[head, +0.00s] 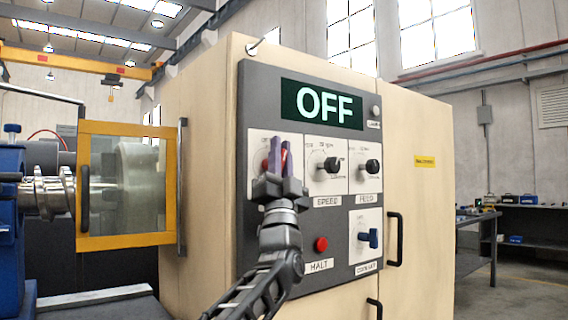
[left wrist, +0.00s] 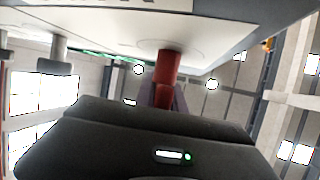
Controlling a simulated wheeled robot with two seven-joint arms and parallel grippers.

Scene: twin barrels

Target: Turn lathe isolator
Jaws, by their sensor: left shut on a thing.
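The lathe's control panel (head: 283,120) fills the middle of the head view, with a dark screen (head: 322,104) reading OFF. My left gripper (head: 279,165) is at the panel's upper left plate and covers most of it. Its fingers are shut on the red isolator handle (head: 285,158), of which only slivers show between and beside them. In the left wrist view the red handle (left wrist: 167,68) stands out from a pale plate, with the fingers around its lower part. The plate's label is mostly hidden. My right gripper is not in view.
Right of the gripper are the speed knob (head: 330,165) and feed knob (head: 372,166). Door handles (head: 394,239) stick out at right. A yellow-framed guard (head: 127,184) stands at left.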

